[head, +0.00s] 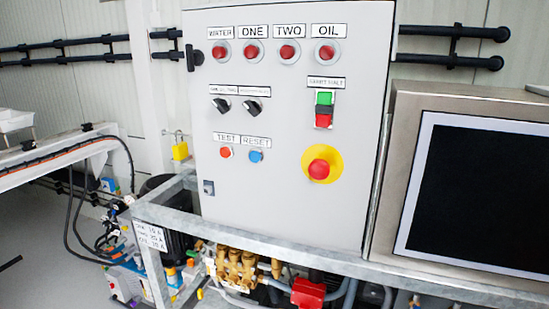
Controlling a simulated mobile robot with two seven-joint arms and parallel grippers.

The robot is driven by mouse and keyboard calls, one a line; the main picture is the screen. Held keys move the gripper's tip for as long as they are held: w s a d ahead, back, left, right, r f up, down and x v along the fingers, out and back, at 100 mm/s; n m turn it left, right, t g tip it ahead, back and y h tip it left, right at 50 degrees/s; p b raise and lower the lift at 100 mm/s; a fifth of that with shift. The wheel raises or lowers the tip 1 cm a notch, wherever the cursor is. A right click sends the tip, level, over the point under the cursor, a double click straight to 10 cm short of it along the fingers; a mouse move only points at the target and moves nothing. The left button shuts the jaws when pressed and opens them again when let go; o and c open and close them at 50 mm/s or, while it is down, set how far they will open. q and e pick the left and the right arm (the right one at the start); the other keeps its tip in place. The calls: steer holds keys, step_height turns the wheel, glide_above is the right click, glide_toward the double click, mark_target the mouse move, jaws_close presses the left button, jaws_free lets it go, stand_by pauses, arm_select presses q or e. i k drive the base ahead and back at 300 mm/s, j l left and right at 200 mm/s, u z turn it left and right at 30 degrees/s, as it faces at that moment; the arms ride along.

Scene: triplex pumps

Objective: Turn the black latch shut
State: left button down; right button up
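A grey control cabinet (290,170) stands in the middle of the head view with its front door closed or nearly so; I cannot tell which. A black latch (193,57) sits at the upper left edge of the door, left of the red WATER lamp. It has a small knob-like part that sticks out to the left and right of the edge. A smaller dark and light fitting (208,187) is on the lower left of the door; its kind is unclear. Neither of my grippers shows in the view.
The door carries red lamps, two black rotary switches (236,105), a green and red switch (324,109) and a red emergency button (319,169). A yellow padlock (180,151) hangs to the left. A metal frame (300,252) crosses below. A dark screen (475,190) stands right.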

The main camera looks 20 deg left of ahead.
mark_target(190, 51)
steer(key=j+z, duration=0.15)
steer(key=z, duration=0.35)
steer(key=j+z, duration=0.25)
steer(key=j, duration=0.2)
steer(key=j+z, duration=0.3)
steer(key=j, duration=0.35)
steer(key=k+j+z, duration=0.15)
steer(key=j, duration=0.15)
steer(key=k+j, duration=0.1)
steer(key=j, duration=0.25)
